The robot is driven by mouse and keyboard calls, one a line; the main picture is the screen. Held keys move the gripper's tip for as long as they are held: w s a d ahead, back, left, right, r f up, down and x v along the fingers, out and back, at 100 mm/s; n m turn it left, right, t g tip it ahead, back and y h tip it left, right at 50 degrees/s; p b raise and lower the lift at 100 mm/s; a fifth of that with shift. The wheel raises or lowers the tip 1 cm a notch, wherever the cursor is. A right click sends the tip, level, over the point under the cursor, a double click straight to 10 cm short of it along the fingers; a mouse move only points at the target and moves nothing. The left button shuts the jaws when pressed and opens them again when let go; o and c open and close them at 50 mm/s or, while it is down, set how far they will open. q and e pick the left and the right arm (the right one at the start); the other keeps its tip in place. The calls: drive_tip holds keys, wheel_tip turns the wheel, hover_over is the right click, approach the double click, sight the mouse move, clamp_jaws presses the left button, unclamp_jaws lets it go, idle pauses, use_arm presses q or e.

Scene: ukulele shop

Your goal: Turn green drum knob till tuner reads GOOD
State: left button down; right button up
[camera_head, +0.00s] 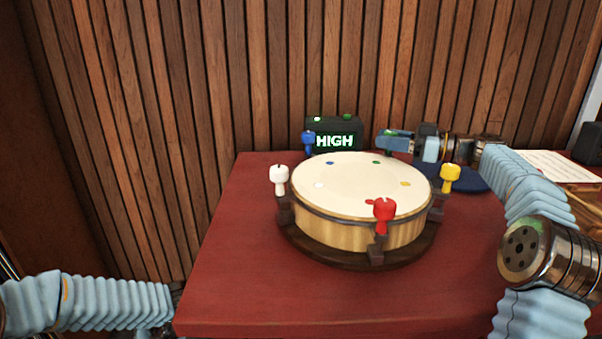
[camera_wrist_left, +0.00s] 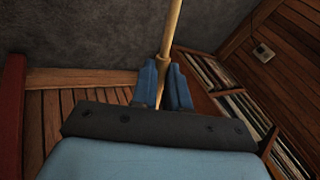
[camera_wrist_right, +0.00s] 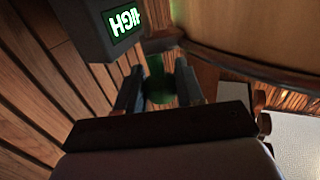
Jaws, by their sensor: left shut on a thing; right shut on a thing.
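The drum (camera_head: 340,232) has a cream skin and sits on a dark round base on the red table. Around it are white (camera_head: 279,178), blue (camera_head: 308,139), yellow (camera_head: 450,177) and red (camera_head: 384,212) knobs. The tuner (camera_head: 335,141) behind it reads HIGH in lit letters. My right gripper (camera_head: 386,142) is at the drum's far side, shut on the green knob (camera_wrist_right: 158,82), which shows between its fingers in the right wrist view. My left gripper (camera_wrist_left: 166,78) is shut on a pale wooden stick (camera_wrist_left: 172,30), left of the table; the head view hardly shows it.
A slatted wood wall (camera_head: 200,90) stands close behind the table. A dark blue round pad (camera_head: 470,180) lies right of the drum, under my right arm. A paper sheet (camera_head: 553,165) lies farther right. The table's front left (camera_head: 235,290) is clear.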

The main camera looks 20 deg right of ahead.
use_arm(q)
drive_tip(key=shift+r+p, duration=0.8)
drive_tip(key=shift+r, duration=0.25)
use_arm(e)
drive_tip(key=shift+n+g+y, duration=0.6)
drive_tip(key=shift+n+g, duration=0.1)
drive_tip(key=shift+g, duration=0.2)
drive_tip(key=o, duration=0.9)
drive_tip(key=shift+o, duration=0.2)
use_arm(q)
wheel_tip(320, 180, up, 4)
drive_tip(key=p, duration=0.3)
drive_tip(key=shift+f, duration=0.25)
drive_tip(key=shift+r+p, duration=0.1)
drive_tip(key=shift+p, duration=0.25)
use_arm(e)
drive_tip(key=v, duration=1.2)
use_arm(q)
drive_tip(key=shift+s, duration=0.1)
use_arm(e)
drive_tip(key=shift+s, duration=0.1)
